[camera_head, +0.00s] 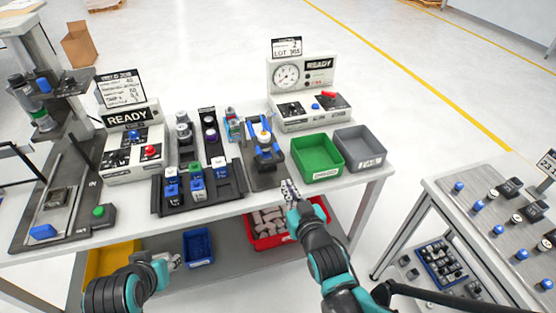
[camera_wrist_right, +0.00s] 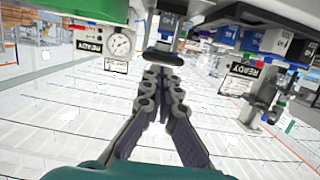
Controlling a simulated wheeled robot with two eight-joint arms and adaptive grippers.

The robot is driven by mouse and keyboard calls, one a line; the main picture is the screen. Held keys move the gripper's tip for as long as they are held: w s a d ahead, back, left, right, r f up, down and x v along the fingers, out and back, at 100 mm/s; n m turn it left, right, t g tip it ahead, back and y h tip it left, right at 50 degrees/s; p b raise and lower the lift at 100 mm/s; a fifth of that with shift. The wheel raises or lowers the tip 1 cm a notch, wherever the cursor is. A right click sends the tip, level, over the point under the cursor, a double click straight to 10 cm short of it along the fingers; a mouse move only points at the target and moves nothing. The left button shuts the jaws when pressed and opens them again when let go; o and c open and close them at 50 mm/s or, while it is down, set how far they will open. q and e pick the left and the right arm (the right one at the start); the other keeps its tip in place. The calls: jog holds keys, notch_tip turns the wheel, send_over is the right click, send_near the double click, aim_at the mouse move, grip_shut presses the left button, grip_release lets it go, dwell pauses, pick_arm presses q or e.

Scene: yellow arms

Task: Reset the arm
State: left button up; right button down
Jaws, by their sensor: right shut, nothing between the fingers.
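My right arm comes in from the bottom right in the head view. Its gripper (camera_head: 290,188) is at the table's front edge, left of the green bin's near side, and holds nothing. In the right wrist view its two fingers (camera_wrist_right: 163,72) are together and empty, and the scene appears upside down. My left gripper (camera_head: 175,262) is low at the left in front of the table, near the lower shelf. It is small and partly hidden, and its finger opening is unclear.
A green bin (camera_head: 317,158) and a grey bin (camera_head: 360,149) stand on the table's right. A black rack (camera_head: 198,188) of several blocks and a blue-armed fixture (camera_head: 265,150) are to the left. A red crate (camera_head: 262,240) sits below. Another table (camera_head: 480,233) stands right.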

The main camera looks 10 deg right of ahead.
jog(key=s+d+f+g, duration=0.2)
jog(key=s+g, duration=0.6)
jog(key=s, duration=0.4)
jog(key=shift+f+g+h, duration=0.3)
jog(key=shift+f, duration=0.4)
